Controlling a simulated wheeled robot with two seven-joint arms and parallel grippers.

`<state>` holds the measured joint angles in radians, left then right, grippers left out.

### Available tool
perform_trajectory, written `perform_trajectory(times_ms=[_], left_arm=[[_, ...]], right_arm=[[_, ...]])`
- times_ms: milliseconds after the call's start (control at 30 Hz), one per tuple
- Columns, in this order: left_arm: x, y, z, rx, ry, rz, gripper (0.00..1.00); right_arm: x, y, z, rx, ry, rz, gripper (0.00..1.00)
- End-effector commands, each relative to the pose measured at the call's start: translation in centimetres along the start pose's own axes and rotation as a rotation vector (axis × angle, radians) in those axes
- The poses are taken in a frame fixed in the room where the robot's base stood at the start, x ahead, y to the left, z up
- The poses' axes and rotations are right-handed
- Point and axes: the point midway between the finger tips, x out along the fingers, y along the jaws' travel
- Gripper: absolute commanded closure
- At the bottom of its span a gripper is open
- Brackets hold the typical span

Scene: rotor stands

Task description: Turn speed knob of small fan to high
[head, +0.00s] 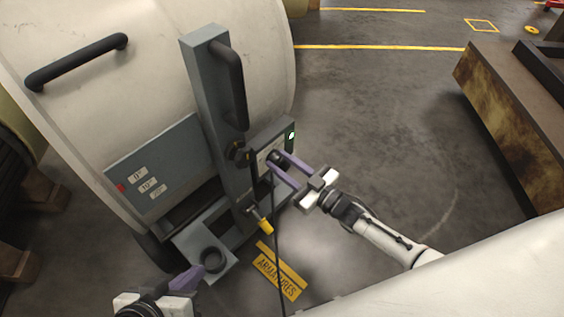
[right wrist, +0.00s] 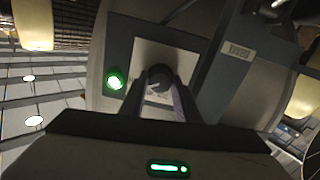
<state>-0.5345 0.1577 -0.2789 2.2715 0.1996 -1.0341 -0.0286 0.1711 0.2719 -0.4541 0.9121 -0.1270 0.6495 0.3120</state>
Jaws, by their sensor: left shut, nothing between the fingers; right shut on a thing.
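The fan is a large pale drum (head: 170,75) with a grey control panel on its front. The dark round speed knob (right wrist: 159,78) sits on a light plate (right wrist: 150,55) in the right wrist view. My right gripper (head: 279,170) comes in from the right, its purple fingers shut on the knob. In the head view the knob (head: 275,157) is partly hidden by the fingers. A lit green lamp (right wrist: 115,81) is left of the knob in the right wrist view. My left gripper (head: 205,270) is shut and empty at the lower left, near a grey bracket with a dark ring.
A grey upright post (head: 210,110) with a black handle stands left of the knob. A black cable with a yellow-tipped plug (head: 265,226) hangs below. A yellow ARMATURES label (head: 280,271) lies on the floor. A brown-sided bench (head: 500,110) stands at right; floor between is clear.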

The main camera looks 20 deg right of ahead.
Motion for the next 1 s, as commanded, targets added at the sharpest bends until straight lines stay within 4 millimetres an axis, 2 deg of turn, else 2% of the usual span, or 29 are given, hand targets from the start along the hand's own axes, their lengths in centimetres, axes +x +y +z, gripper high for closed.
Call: perform_trajectory(times_ms=[633,667,733,767,1000], left_arm=[[-0.14,0.03,-0.23,0.001,0.005,0.0,1.0],[-0.15,0.04,-0.25,0.001,0.006,0.0,1.0],[-0.17,0.05,-0.29,0.001,0.007,0.0,1.0],[-0.18,0.05,-0.31,0.001,0.007,0.0,1.0],[-0.2,0.07,-0.33,0.001,0.008,0.001,1.0]], right_arm=[[-0.17,0.08,0.2,0.053,-0.004,0.002,0.93],[-0.17,0.08,0.2,0.053,-0.004,0.002,0.68],[-0.15,0.07,0.18,0.052,-0.004,0.002,0.56],[-0.14,0.07,0.17,0.052,-0.003,0.001,0.52],[-0.06,0.02,0.07,0.05,-0.002,0.0,0.52]])
